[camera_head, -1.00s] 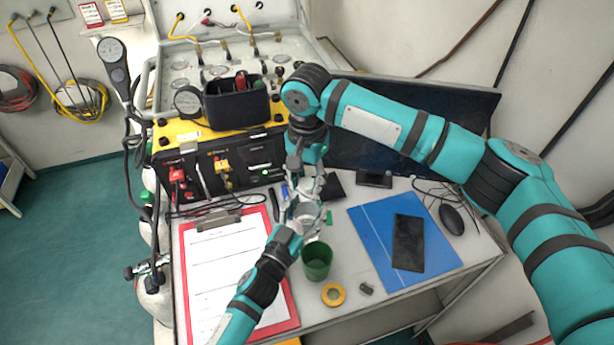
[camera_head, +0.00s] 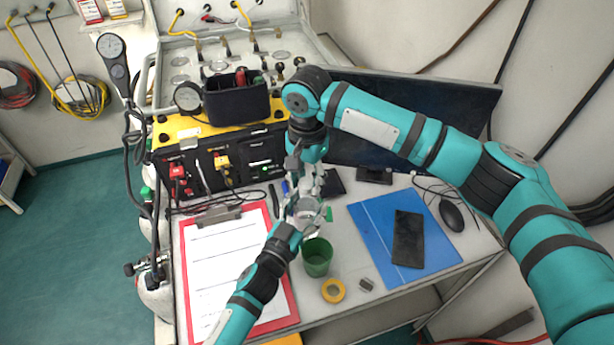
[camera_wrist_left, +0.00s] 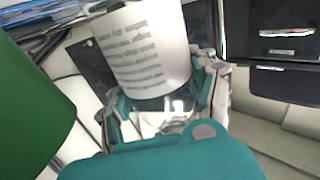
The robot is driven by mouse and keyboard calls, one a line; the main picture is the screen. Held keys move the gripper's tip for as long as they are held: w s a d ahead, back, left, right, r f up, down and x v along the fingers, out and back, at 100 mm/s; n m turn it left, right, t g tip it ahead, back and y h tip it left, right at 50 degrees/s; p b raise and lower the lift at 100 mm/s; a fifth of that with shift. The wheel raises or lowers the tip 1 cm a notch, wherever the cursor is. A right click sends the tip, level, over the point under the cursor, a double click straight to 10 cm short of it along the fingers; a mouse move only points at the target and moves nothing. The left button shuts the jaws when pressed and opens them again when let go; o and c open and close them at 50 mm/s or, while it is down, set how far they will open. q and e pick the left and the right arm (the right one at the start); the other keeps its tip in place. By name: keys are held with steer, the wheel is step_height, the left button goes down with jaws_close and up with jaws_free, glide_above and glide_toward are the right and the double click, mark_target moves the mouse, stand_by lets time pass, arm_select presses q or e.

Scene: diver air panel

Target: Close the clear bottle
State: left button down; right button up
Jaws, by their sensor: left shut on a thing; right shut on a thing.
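The clear bottle (camera_wrist_left: 165,50) has a white printed label and a clear see-through part near my fingers. My left gripper (camera_wrist_left: 165,112) is shut around it in the left wrist view. In the head view my left gripper (camera_head: 305,214) holds the bottle above the table, beside a green cup. My right gripper (camera_head: 309,182) points down from above, directly over the left one. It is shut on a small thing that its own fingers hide. The bottle's mouth and any contact between it and that thing cannot be made out.
The green cup (camera_head: 317,258) stands close by the left gripper. A yellow tape roll (camera_head: 333,290) and a small grey part (camera_head: 366,285) lie in front. A red clipboard (camera_head: 285,300) is left, a blue folder (camera_head: 365,235) right, and the yellow-black panel (camera_head: 200,150) behind.

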steer(key=m, duration=0.6)
steer(key=shift+s+a+f+m, duration=0.1)
steer(key=shift+m, duration=0.2)
steer(key=m, duration=0.9)
steer(key=o, duration=0.7)
steer(key=shift+r, duration=2.3)
